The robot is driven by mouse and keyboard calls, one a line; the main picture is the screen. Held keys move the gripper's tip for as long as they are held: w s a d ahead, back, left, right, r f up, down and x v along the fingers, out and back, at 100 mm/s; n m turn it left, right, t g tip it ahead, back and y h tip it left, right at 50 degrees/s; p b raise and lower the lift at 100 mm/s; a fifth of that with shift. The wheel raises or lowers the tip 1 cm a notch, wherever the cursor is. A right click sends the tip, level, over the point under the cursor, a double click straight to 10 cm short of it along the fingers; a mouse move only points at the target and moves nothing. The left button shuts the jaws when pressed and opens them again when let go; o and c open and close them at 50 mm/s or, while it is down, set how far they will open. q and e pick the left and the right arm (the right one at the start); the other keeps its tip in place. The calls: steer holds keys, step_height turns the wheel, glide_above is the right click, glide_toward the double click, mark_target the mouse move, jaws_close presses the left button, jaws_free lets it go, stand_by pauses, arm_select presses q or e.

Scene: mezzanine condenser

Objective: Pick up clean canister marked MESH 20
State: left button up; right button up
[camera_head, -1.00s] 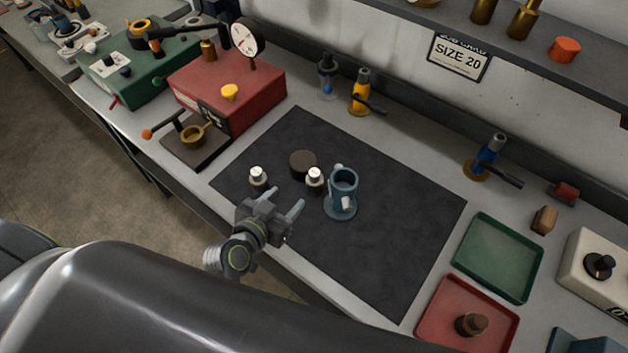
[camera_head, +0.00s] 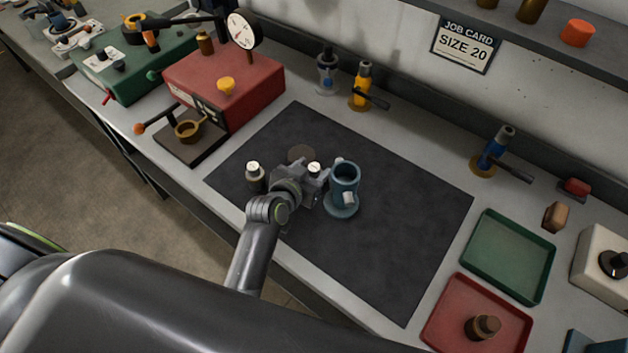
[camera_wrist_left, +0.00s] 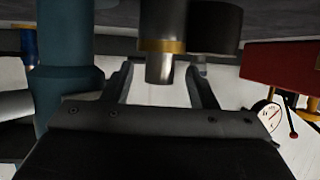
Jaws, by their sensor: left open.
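A small canister with a pale cap (camera_head: 314,167) stands on the dark mat (camera_head: 400,240), mostly hidden by my left gripper. In the left wrist view this canister (camera_wrist_left: 160,48) has a dark body, a gold band and a silver end, and lies between the finger lines. My left gripper (camera_head: 315,180) is open around or just short of it; contact cannot be told. It also shows in the wrist view (camera_wrist_left: 162,88). A second pale-capped canister (camera_head: 255,179) stands to the left on the mat. No MESH marking is legible on either.
A teal holder (camera_head: 343,190) stands close right of the gripper. A dark round piece (camera_head: 301,153) is just behind. A red box with gauge (camera_head: 225,90) stands at back left. Green (camera_head: 508,256) and red (camera_head: 460,335) trays lie right. The mat's right half is clear.

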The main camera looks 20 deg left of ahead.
arm_select(q)
steer(key=shift+b+x, duration=0.6)
steer(key=shift+x, duration=0.85)
steer(key=shift+s+d+f, duration=0.1)
steer(key=shift+s+f, duration=0.1)
steer(key=shift+f, duration=0.05)
jaws_close()
